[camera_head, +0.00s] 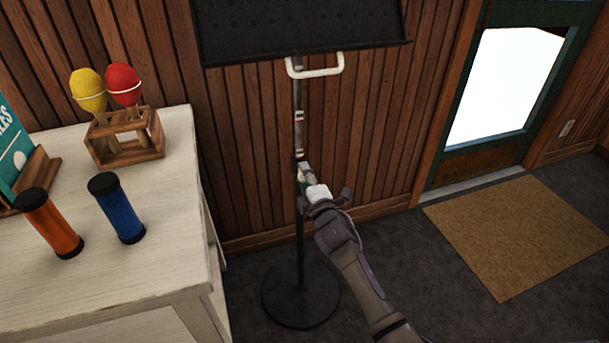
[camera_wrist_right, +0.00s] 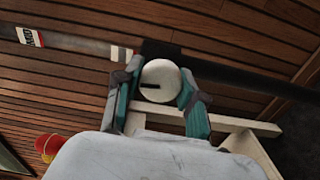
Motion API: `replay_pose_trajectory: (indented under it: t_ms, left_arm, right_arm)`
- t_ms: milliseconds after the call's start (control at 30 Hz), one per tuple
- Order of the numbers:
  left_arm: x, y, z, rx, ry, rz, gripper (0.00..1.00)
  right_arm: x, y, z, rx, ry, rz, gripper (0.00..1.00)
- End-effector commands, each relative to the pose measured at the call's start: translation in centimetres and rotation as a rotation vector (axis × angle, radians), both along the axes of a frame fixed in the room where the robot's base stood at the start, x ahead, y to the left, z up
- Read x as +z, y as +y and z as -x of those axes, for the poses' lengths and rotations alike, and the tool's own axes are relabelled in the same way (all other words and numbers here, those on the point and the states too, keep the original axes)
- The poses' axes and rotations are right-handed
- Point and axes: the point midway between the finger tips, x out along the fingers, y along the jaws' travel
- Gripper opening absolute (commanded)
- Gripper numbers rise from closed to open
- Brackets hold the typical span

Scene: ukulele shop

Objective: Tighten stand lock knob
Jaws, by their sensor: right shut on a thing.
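A black music stand (camera_head: 299,225) stands upright in front of the wood-panelled wall, with a round base on the floor. My right gripper (camera_head: 303,185) reaches the pole at mid-height from the lower right. In the right wrist view, a round white lock knob (camera_wrist_right: 160,80) with a dark mark on its face sits between the two teal fingers of the right gripper (camera_wrist_right: 158,92). The fingers are shut on the knob. The knob is mostly hidden by the gripper in the head view. My left gripper is not in view.
A whitewashed table (camera_head: 150,265) at left holds an orange shaker (camera_head: 50,224), a blue shaker (camera_head: 117,208) and a wooden rack (camera_head: 128,150) with yellow and red maracas. A brown doormat (camera_head: 520,235) lies by the door. Carpet is clear between stand and mat.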

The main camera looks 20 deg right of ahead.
Motion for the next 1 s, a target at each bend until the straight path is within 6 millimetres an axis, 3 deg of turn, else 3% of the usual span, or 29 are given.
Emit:
replay_pose_trajectory:
  t_ms: [267,767,800,933,1000]
  left_arm:
    - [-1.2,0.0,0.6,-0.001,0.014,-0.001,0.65]
    - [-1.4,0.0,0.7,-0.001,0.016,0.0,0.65]
    - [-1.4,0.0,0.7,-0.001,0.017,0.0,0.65]
    - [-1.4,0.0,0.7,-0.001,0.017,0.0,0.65]
    - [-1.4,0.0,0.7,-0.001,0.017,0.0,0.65]
  right_arm:
    - [-0.2,0.0,0.1,-0.001,0.007,-0.087,0.05]
    - [-0.2,0.0,0.1,-0.001,0.009,-0.105,0.05]
    - [-0.2,0.0,0.1,-0.001,0.009,-0.104,0.43]
    - [-0.2,0.0,0.1,-0.001,0.008,-0.104,0.65]
    - [-0.1,0.0,0.0,-0.001,0.007,-0.104,0.66]
